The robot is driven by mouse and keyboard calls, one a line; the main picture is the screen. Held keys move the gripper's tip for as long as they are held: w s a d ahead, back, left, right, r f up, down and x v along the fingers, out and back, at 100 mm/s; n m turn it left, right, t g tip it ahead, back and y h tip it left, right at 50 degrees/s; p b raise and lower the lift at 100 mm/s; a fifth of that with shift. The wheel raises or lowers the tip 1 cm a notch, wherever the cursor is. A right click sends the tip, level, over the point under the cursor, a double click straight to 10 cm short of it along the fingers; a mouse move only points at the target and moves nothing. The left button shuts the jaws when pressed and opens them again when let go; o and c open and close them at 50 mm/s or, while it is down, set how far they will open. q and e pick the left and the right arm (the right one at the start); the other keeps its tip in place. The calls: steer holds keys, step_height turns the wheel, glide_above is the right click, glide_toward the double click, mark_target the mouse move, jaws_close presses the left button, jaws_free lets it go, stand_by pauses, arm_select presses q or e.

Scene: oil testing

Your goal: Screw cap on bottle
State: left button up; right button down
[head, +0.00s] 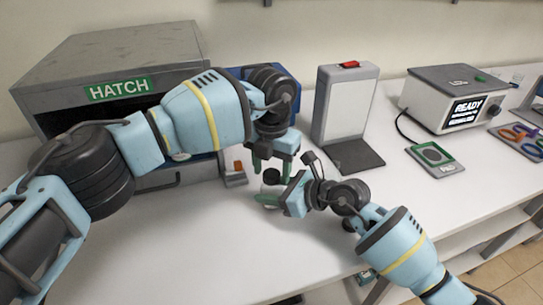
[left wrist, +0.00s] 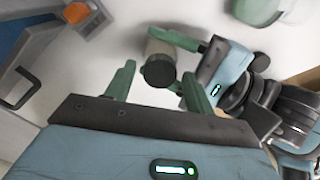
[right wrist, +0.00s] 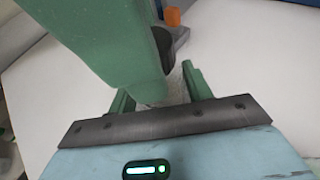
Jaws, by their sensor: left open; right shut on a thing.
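A small bottle (head: 268,189) with a dark round cap (head: 271,176) is on the white table in the head view. In the left wrist view the cap (left wrist: 158,73) is over the bottle top, with the pale bottle body (left wrist: 160,47) behind it; I cannot tell how tight it is. My right gripper (head: 272,199) is shut on the bottle body from the side. My left gripper (head: 271,166) points down from above, open, its fingers on either side of the cap with gaps. In the right wrist view a left finger hides much of the bottle and cap (right wrist: 163,45).
A grey box labelled HATCH (head: 120,60) stands at the left. A small grey block with an orange part (head: 236,175) is just left of the bottle. A white panel device (head: 345,105) stands behind right. A READY device (head: 450,98) and green-framed pad (head: 435,156) are farther right.

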arm_select(q)
steer(key=shift+f, duration=0.35)
steer(key=shift+c, duration=0.3)
steer(key=c, duration=0.9)
steer(key=m, duration=0.5)
steer(key=shift+c, duration=0.2)
steer(key=o, duration=1.1)
steer(key=shift+r, duration=0.15)
steer(key=shift+r, duration=2.15)
